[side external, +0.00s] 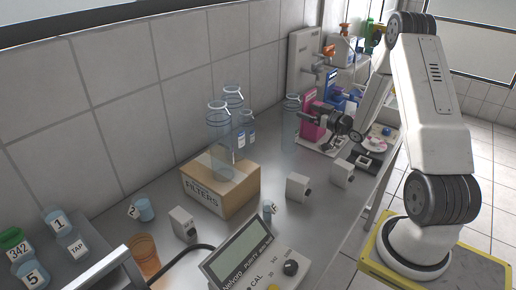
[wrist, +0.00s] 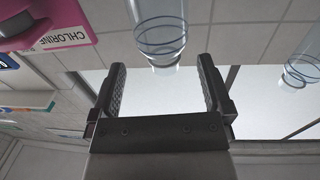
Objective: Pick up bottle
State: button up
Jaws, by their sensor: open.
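My gripper (wrist: 162,75) is open, with its two black fingers apart. In the wrist view a clear bottle (wrist: 160,35) lies beyond and between the fingertips, apart from them; its far part is cut off by the frame edge. A second clear bottle (wrist: 302,70) is at the right of that view. In the side view my gripper (side external: 312,117) is near a clear bottle (side external: 291,110) standing toward the wall. Other clear bottles (side external: 220,140) are grouped at the filters box further left. I cannot tell which one the task means.
The filters box (side external: 215,190) stands on the grey bench. A pink chlorine unit (side external: 312,118) is close beside my gripper, with a blue unit behind. Small white boxes (side external: 298,187), cups and a meter (side external: 240,250) stand nearer the front. Open bench lies between them.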

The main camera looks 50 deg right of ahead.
aim_at(292, 103)
jog(key=shift+w+d+r, duration=0.1)
jog(key=shift+w, duration=1.7)
jog(key=shift+w+d+r, duration=0.1)
jog(key=shift+w, duration=1.7)
jog(key=c, duration=1.3)
jog(key=shift+r, duration=0.15)
